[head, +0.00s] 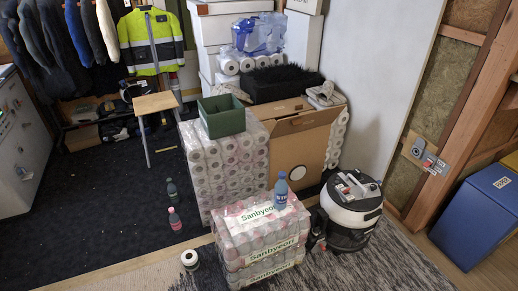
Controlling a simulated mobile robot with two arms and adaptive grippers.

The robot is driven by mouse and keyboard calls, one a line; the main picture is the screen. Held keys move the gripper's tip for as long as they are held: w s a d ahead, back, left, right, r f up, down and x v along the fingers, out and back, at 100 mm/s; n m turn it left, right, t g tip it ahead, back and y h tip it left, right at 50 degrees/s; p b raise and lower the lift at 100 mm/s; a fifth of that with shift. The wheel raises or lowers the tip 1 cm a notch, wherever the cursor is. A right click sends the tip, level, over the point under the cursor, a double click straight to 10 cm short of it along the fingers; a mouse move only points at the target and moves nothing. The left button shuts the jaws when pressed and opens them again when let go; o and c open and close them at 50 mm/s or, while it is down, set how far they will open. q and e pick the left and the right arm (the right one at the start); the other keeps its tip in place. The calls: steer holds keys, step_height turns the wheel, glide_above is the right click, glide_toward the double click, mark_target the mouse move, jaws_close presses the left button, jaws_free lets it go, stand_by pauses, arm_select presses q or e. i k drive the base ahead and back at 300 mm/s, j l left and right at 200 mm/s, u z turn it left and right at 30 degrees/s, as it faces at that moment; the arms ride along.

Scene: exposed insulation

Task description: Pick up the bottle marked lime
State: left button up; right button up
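A blue-grey bottle (281,191) stands upright on top of the wrapped pack (232,209) marked "Sanbyeori". The labels on all three bottles are too small to read, so I cannot tell which is marked lime. Neither of my grippers shows in the head view.
A black and white vacuum cleaner (352,208) stands right of the pack. Stacked paper rolls (222,172) carry a green box (222,116) behind it. A small white-topped round item (190,260) is on the floor in front. Dark carpet (85,225) at left is mostly clear.

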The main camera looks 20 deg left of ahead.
mark_target(172, 189)
steer(key=i+j+z, duration=0.1)
steer(key=j, duration=0.35)
steer(key=i+j+z, duration=0.1)
steer(key=j, duration=0.35)
steer(key=i+j+z, duration=0.15)
steer(key=j, duration=0.35)
steer(key=i+j+z, duration=0.1)
steer(key=j, duration=0.35)
steer(key=i+j+z, duration=0.1)
steer(key=j, duration=0.4)
